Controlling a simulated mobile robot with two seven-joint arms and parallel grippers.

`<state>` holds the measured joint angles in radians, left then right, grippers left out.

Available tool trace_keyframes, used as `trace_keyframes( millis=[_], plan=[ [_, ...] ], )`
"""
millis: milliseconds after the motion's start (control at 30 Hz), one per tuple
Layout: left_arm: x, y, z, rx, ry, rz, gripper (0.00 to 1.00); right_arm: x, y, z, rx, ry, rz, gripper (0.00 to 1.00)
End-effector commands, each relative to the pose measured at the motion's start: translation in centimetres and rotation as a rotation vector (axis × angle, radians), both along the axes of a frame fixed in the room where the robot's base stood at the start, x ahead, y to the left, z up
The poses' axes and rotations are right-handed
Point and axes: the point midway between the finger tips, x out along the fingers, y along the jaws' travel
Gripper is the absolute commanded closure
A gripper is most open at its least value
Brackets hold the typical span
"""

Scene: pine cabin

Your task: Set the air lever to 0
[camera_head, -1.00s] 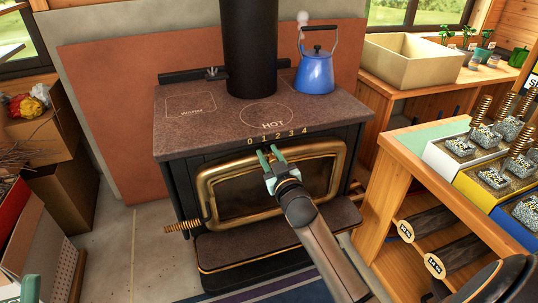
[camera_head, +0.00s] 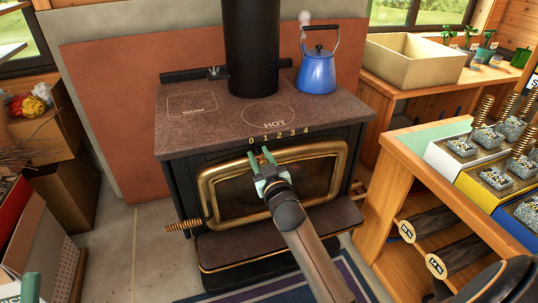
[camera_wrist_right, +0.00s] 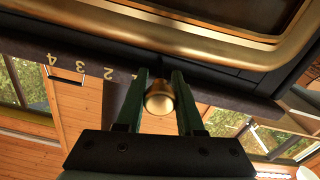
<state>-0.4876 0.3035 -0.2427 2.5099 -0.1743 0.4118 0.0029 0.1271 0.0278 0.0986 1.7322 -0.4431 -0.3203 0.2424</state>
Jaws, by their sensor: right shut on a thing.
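The air lever's round brass knob (camera_wrist_right: 159,98) sits between the two green fingers of my right gripper (camera_wrist_right: 160,95) in the right wrist view, and the gripper is shut on it. In the head view my right gripper (camera_head: 261,156) is at the stove's front edge, just under the left part of the number scale (camera_head: 279,136), near 0 and 1. The fingers hide the lever there. In the wrist view the scale is upside down; 4, 3 and 2 show, and the lower numbers are hidden by a finger. A teal piece (camera_head: 32,288) at the bottom left may be my left gripper.
The black stove (camera_head: 180,185) has a brass-framed glass door (camera_head: 205,190) just below my gripper. A blue kettle (camera_head: 317,75) stands on the stove top, right of the black flue (camera_head: 250,50). A wooden bench (camera_head: 400,150) with spring-topped blocks is at the right.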

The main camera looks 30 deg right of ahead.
Motion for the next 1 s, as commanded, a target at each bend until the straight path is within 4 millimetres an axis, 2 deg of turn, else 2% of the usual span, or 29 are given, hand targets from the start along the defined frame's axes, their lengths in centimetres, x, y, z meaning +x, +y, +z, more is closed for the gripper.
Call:
trace_keyframes(
  millis=[33,133,433,467,500,700,1000],
  plan=[
    [0.0,0.0,-0.1,0.001,0.001,-0.002,0.40,0.1,0.8,-0.2,0.006,0.003,0.002,1.00],
    [0.0,-0.1,-0.2,0.003,0.001,-0.004,0.40,0.3,1.4,-0.2,0.004,0.004,0.002,1.00],
    [0.0,-0.1,-0.2,0.008,0.002,-0.007,0.40,0.4,1.8,-0.2,0.002,0.005,0.006,1.00],
    [0.0,-0.1,-0.2,0.008,0.002,-0.007,0.40,0.4,1.8,-0.2,0.002,0.005,0.006,0.61],
    [0.0,-0.1,-0.2,0.008,0.002,-0.007,0.40,0.4,1.8,-0.2,0.002,0.005,0.006,0.57],
    [0.0,-0.1,-0.2,0.008,0.002,-0.007,0.40,0.3,1.7,-0.1,0.002,0.004,0.004,0.34],
    [0.0,-0.1,-0.1,0.006,0.002,-0.005,0.40,0.3,1.5,0.0,0.001,0.002,0.002,0.33]
  ],
)
